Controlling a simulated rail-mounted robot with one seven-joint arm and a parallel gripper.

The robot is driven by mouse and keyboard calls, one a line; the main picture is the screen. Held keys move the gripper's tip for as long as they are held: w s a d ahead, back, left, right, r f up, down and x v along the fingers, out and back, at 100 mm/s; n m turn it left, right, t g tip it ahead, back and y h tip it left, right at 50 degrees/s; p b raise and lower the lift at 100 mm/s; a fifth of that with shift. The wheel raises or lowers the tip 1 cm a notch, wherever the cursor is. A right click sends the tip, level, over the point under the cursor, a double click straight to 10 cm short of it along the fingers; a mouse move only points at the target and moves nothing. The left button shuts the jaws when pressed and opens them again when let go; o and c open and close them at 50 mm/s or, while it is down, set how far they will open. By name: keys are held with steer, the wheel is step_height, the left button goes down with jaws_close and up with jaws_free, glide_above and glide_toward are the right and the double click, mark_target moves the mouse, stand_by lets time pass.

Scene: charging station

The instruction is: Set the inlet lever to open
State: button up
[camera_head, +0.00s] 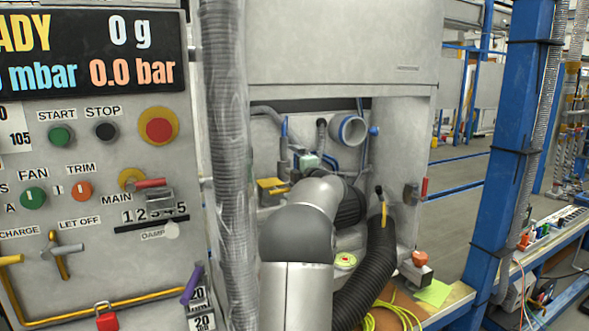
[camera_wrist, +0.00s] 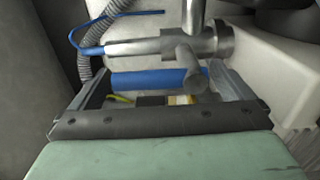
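In the wrist view a metal valve body (camera_wrist: 165,45) has a blue lever handle (camera_wrist: 160,80) below it, lying roughly across the picture. It is likely the inlet lever, but I can read no label. My gripper (camera_wrist: 163,90) has its two fingers wide apart, one at each side. The blue handle shows between or just beyond them; I cannot tell whether they touch. In the head view the green body of my gripper (camera_head: 306,160) is inside the recess, mostly behind my arm. Its fingertips are not clear there.
A blue-handled pipe (camera_head: 284,130) and a round metal port (camera_head: 349,130) are at the recess back. A yellow-handled lever (camera_head: 272,187) sits at left, another (camera_head: 382,212) at right. A black corrugated hose (camera_head: 372,275) runs down beside my arm. The control panel (camera_head: 90,200) stands left.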

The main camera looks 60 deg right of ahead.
steer(key=v, duration=1.7)
steer(key=shift+s, duration=0.15)
steer(key=shift+a, duration=0.1)
